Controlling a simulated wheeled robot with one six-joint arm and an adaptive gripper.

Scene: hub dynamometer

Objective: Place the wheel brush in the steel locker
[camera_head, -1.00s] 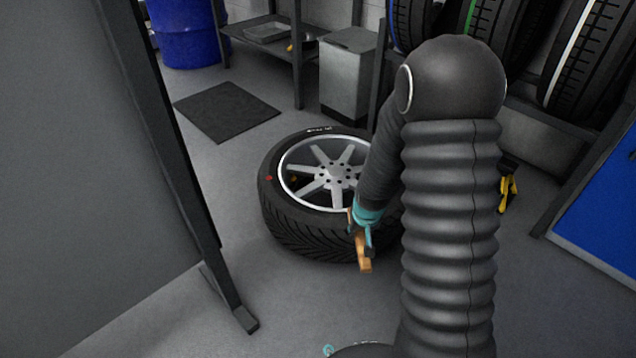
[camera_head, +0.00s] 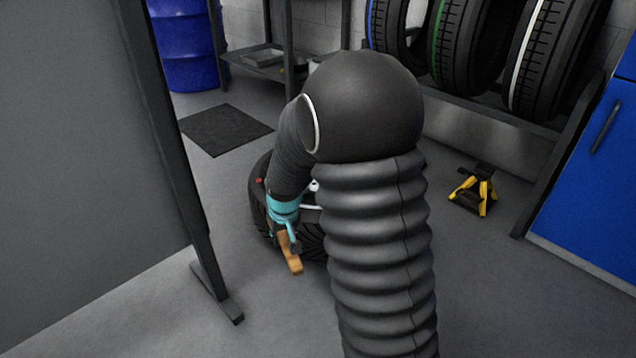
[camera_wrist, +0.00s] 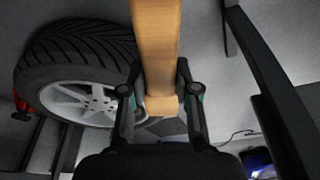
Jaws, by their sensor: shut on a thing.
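My gripper (camera_head: 288,241) is shut on the wheel brush (camera_head: 292,262), whose wooden part hangs below the fingers in the head view. In the wrist view my gripper (camera_wrist: 160,100) has a finger on each side of the brush's pale wooden part (camera_wrist: 156,40). The brush runs out of the top of that view, and I see no bristles. The gripper and brush are in front of a wheel lying on the floor. I cannot make out the steel locker for certain; a blue cabinet (camera_head: 597,180) stands at the right of the head view.
The wheel (camera_head: 258,190) is mostly hidden behind my arm. A grey panel with a dark post (camera_head: 180,150) stands at left. A yellow jack stand (camera_head: 474,190) is on the floor at right, below a tyre rack (camera_head: 490,115). Floor around the jack stand is clear.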

